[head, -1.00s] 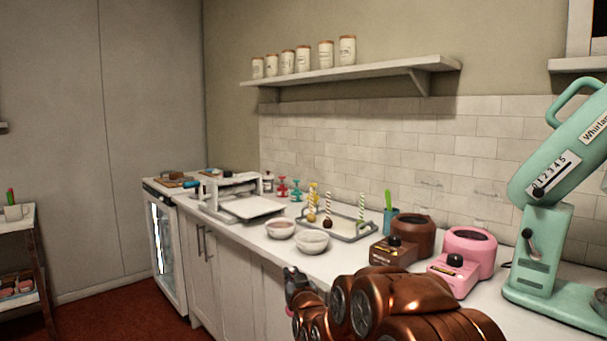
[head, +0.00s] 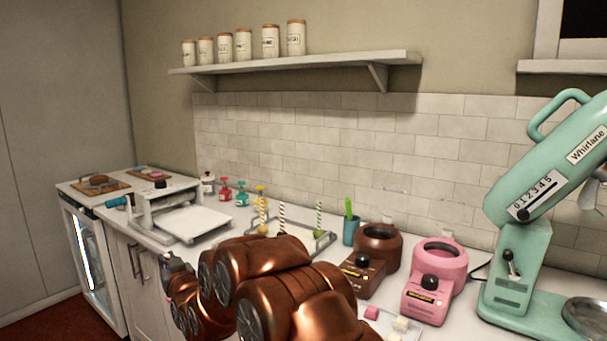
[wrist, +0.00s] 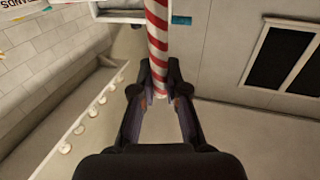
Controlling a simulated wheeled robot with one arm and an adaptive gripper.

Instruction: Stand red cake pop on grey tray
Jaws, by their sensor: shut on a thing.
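In the wrist view, my gripper (wrist: 160,82) is shut on a red-and-white striped stick (wrist: 157,40). The stick runs up out of the top of the picture, and no cake-pop head shows on it. In the head view, my gripper (head: 168,264) is at the end of my copper arm, low at the left and in front of the counter; the stick cannot be made out there. The grey tray (head: 328,240) lies on the counter beyond my arm, its near side hidden. Pops with yellow (head: 262,205), striped (head: 282,217) and green (head: 318,217) sticks stand at it.
Left of the tray is a white sheeter-like machine (head: 192,222). Right of it are a blue cup (head: 351,231), a brown melter (head: 379,245), a pink melter (head: 440,265) and a mint mixer (head: 520,260). A shelf with jars (head: 300,60) hangs above. My arm hides the bowls' area.

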